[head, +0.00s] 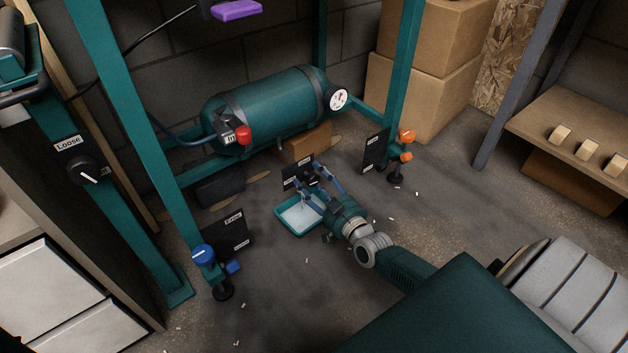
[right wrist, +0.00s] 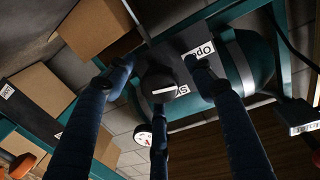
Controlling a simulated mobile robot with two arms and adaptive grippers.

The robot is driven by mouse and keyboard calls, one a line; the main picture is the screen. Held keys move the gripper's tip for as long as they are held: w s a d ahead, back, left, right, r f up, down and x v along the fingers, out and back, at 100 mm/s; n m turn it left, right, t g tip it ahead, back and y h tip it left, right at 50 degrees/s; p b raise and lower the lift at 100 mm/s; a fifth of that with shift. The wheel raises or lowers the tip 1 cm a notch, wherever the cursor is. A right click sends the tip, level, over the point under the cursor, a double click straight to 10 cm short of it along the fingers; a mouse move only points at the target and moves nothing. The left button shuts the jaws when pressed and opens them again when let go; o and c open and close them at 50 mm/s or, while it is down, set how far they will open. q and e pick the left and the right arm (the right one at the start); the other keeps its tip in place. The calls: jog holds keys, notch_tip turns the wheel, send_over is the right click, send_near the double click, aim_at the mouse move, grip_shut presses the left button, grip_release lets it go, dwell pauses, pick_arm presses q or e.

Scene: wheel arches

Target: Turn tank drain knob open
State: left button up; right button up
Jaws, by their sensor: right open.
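The dark drain knob (right wrist: 160,82) with a white pointer mark sits on a small black panel under the green tank (head: 270,108). The panel (head: 291,184) shows in the head view, partly behind my fingers. My left gripper is not in view.
A teal tray (head: 280,212) with pale contents lies on the floor below the panel. Green frame posts with a blue knob (head: 203,254) and an orange knob (head: 407,135) stand either side. Cardboard boxes (head: 425,90) are stacked behind. Small pale bits dot the floor.

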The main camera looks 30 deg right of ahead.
jog(key=s, duration=1.2)
jog(key=shift+a, duration=0.2)
jog(key=shift+r, duration=0.1)
